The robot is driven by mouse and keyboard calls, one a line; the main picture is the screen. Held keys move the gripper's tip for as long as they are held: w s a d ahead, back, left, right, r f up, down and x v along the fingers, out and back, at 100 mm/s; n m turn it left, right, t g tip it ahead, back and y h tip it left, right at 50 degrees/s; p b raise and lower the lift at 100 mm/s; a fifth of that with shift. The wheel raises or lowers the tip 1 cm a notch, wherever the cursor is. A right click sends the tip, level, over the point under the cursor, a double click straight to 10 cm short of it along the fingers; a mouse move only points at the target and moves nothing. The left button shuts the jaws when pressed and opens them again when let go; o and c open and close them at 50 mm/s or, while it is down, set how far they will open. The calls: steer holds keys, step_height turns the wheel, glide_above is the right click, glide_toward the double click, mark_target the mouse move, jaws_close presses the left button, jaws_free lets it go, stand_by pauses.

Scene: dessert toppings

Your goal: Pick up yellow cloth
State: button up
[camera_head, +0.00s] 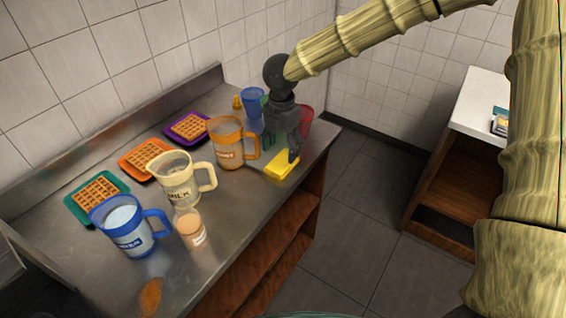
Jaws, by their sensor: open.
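The yellow cloth (281,166) is a small folded pad lying on the steel counter close to its front edge, at the right end. My dark gripper (282,151) points down just above and behind the cloth. Its fingers are open, with one finger at the cloth's upper right. I cannot tell whether a finger touches the cloth. Nothing shows between the fingers.
An orange-handled pitcher (226,146) stands close to the left of the gripper. A milk pitcher (177,180), a blue pitcher (127,229), a jar (190,229) and waffles on coloured plates are farther left.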

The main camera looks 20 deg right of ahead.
mark_target(282, 161)
steer(key=shift+s+f+p, duration=0.1)
steer(key=shift+f+p, duration=0.5)
steer(key=shift+f, duration=1.8)
steer(key=c, duration=0.7)
steer(key=shift+c, duration=0.2)
steer(key=shift+r+b, duration=0.35)
steer(key=shift+r, duration=0.5)
steer(key=shift+r+b, duration=0.35)
steer(key=shift+r, duration=0.6)
steer(key=s+a+r+b, duration=0.1)
steer(key=s+a+b, duration=0.2)
steer(key=s, duration=1.2)
steer(key=shift+s+r, duration=0.2)
steer(key=shift+s, duration=0.15)
